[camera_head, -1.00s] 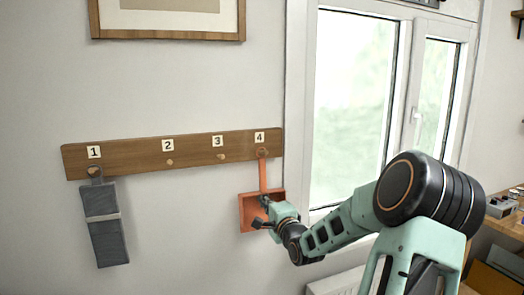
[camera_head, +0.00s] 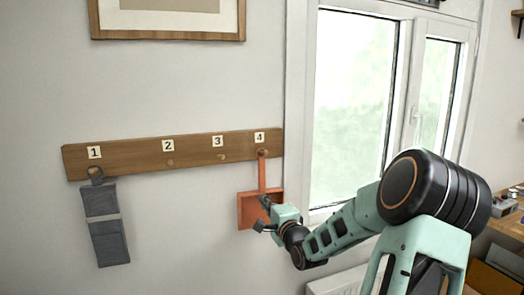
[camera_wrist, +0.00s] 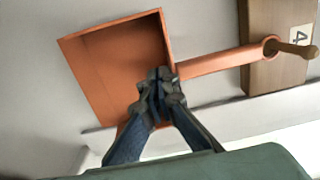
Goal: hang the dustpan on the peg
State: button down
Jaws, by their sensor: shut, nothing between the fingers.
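The orange dustpan (camera_head: 246,212) hangs pan-down at the right end of the wooden rail, below label 4. In the wrist view the ring at the end of its handle (camera_wrist: 215,62) is around the wooden peg (camera_wrist: 300,50) marked 4. My gripper (camera_head: 264,212) is in front of the pan's lower right part. In the wrist view its fingertips (camera_wrist: 160,76) are together with nothing between them, overlapping the pan's edge near the base of the handle. I cannot tell whether they touch the pan.
The wooden rail (camera_head: 120,157) has pegs labelled 1 to 4. A grey hanging cloth item (camera_head: 107,226) is on peg 1. Pegs 2 (camera_head: 170,162) and 3 (camera_head: 221,157) are bare. A window (camera_head: 350,110) is to the right, and a framed picture (camera_head: 168,33) hangs above.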

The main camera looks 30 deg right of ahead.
jog(key=shift+s+a, duration=0.1)
jog(key=shift+s, duration=0.35)
dwell(0.6)
jog(key=shift+p+v, duration=1.5)
jog(key=shift+v, duration=1.45)
